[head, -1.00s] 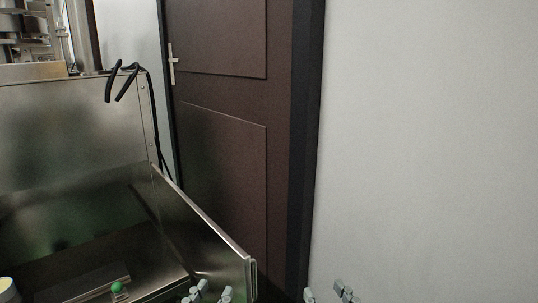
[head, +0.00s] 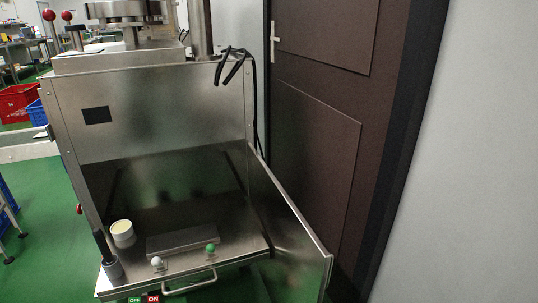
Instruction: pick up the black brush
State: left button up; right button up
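A black upright handle (head: 102,245), which looks like the black brush, stands at the front left corner of the metal machine tray (head: 215,250). Its lower end goes into a small grey cup (head: 112,270), so that part is hidden. It leans slightly to the left. Neither of my grippers shows in the head view now.
A white round tub (head: 122,233) stands behind the cup. A metal side wall (head: 292,225) bounds the tray. Green floor (head: 45,230) is open at left.

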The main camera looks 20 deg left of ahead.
aim_at(98, 233)
jog(key=j+u, duration=0.2)
jog(key=u, duration=0.2)
jog(key=i+j+u, duration=0.15)
jog(key=u, duration=0.25)
